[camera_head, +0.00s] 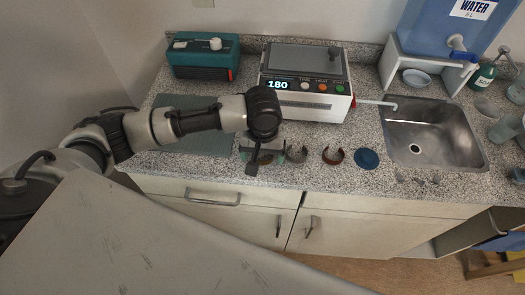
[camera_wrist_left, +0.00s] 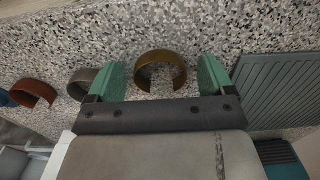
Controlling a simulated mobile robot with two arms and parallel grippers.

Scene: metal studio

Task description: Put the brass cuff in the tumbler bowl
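The brass cuff (camera_wrist_left: 160,56), an open C-shaped band, lies on the speckled counter in the left wrist view. My left gripper (camera_wrist_left: 161,78) is open, with one green finger on each side of the cuff and a small gap to each. In the head view my left gripper (camera_head: 264,156) is low over the counter's front part and largely hides the cuff. A small pale bowl (camera_head: 416,77) stands under the water container; I cannot tell whether it is the tumbler bowl. My right gripper is not in view.
Behind stand a white machine (camera_head: 310,104) reading 180 and a teal device (camera_head: 203,56). A ribbed mat (camera_head: 200,140) lies left; a sink (camera_head: 440,139) is right.

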